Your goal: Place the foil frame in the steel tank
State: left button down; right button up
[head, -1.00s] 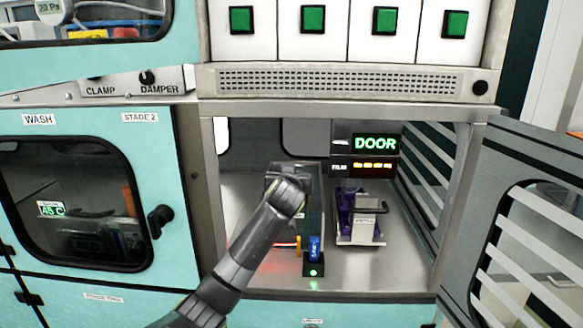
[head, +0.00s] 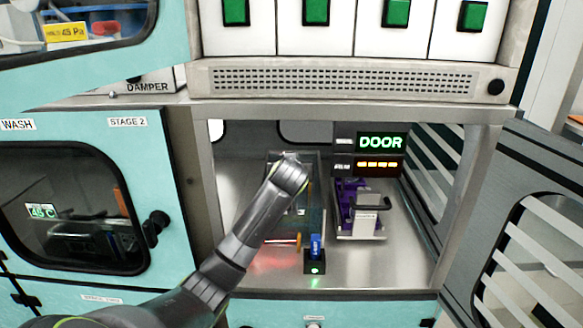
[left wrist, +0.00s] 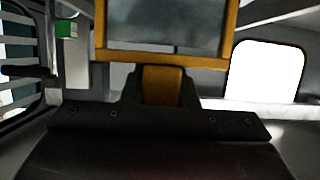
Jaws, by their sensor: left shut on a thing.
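My left gripper (left wrist: 163,90) is shut on the orange tab of the foil frame (left wrist: 165,56). The frame has orange bars around a grey foil sheet and stands out beyond the jaws in the left wrist view. In the head view my left arm reaches into the open chamber, and its wrist hides the jaws and most of the frame. A grey, box-like tank (head: 316,212) stands just behind and right of my wrist. I cannot tell whether the frame is inside it or above it. My right gripper is not in view.
A purple module with a black handle (head: 358,205) stands to the right on the chamber floor (head: 375,262). A blue-topped stand with a green light (head: 315,262) is near the front edge. The slatted door (head: 525,220) is open at the right.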

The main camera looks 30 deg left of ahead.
pick_arm(q)
jog(key=shift+a+f, duration=0.1)
jog(key=shift+f, duration=0.55)
jog(key=c, duration=1.5)
grip_release()
jog(key=o, duration=0.4)
jog(key=b+v, duration=0.1)
jog(key=v, duration=0.3)
jog(key=b+v, duration=0.1)
jog(key=v, duration=0.3)
jog(key=r+b+v, duration=0.1)
jog(key=v, duration=0.3)
jog(key=shift+r+b, duration=0.2)
jog(key=shift+b, duration=0.1)
